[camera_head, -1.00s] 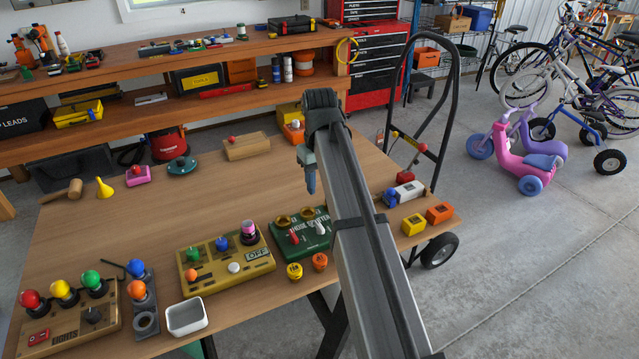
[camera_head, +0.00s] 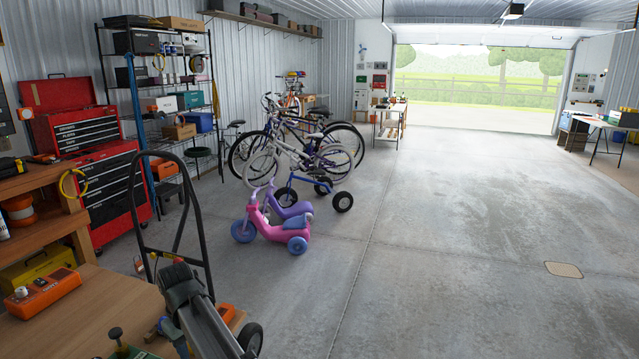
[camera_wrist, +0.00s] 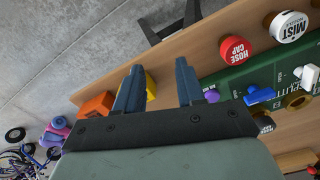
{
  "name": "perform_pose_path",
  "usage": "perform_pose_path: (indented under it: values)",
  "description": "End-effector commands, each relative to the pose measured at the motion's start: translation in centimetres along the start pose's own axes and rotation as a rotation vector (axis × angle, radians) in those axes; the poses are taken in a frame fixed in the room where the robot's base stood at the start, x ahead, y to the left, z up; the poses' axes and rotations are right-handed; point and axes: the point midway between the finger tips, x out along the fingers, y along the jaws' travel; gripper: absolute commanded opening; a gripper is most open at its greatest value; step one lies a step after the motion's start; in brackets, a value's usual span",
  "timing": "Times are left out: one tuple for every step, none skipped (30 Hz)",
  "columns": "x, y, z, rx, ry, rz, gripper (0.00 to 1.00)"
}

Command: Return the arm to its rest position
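My gripper (camera_wrist: 158,88) shows in the wrist view with its two dark blue fingers apart and nothing between them. It is above the front edge of a wooden workbench (camera_wrist: 215,45), and the floor shows beyond that edge. In the head view my arm is at the bottom left, over the right end of the workbench (camera_head: 85,310). The fingertips are not clear in that view.
Near the gripper are a red cap (camera_wrist: 235,49), a white cap (camera_wrist: 289,26), a green panel (camera_wrist: 247,75) and an orange block (camera_wrist: 96,105). A pink ride-on scooter (camera_head: 270,229) is beyond.

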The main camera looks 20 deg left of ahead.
Motion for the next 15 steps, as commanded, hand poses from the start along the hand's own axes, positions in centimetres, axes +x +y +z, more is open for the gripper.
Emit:
perform_pose_path:
  values:
    - [1.3, 2.4, 1.7, 0.043, -0.002, 0.0, 0.38]
    - [2.0, 3.6, 2.5, 0.065, -0.002, 0.0, 0.38]
    - [2.9, 5.2, 3.5, 0.094, -0.002, -0.001, 0.38]
    - [3.5, 6.4, 4.2, 0.117, -0.002, 0.0, 0.38]
    - [4.1, 7.6, 5.0, 0.139, -0.001, 0.0, 0.38]
    - [5.0, 9.1, 6.2, 0.168, -0.002, 0.0, 0.38]
    - [5.6, 10.2, 7.0, 0.192, -0.002, 0.0, 0.38]
    - [6.2, 11.3, 7.9, 0.214, -0.001, 0.0, 0.38]
    - [7.0, 12.6, 9.1, 0.243, -0.001, 0.0, 0.38]
    - [7.6, 13.7, 10.1, 0.266, -0.002, 0.0, 0.38]
    - [8.2, 14.7, 11.0, 0.287, -0.001, 0.0, 0.38]
    - [8.9, 15.9, 12.3, 0.317, 0.0, 0.0, 0.38]
    - [9.5, 16.9, 13.3, 0.34, -0.001, 0.0, 0.38]
    - [10.1, 17.7, 14.3, 0.362, -0.001, 0.0, 0.38]
    - [10.8, 18.9, 15.7, 0.392, 0.0, 0.0, 0.38]
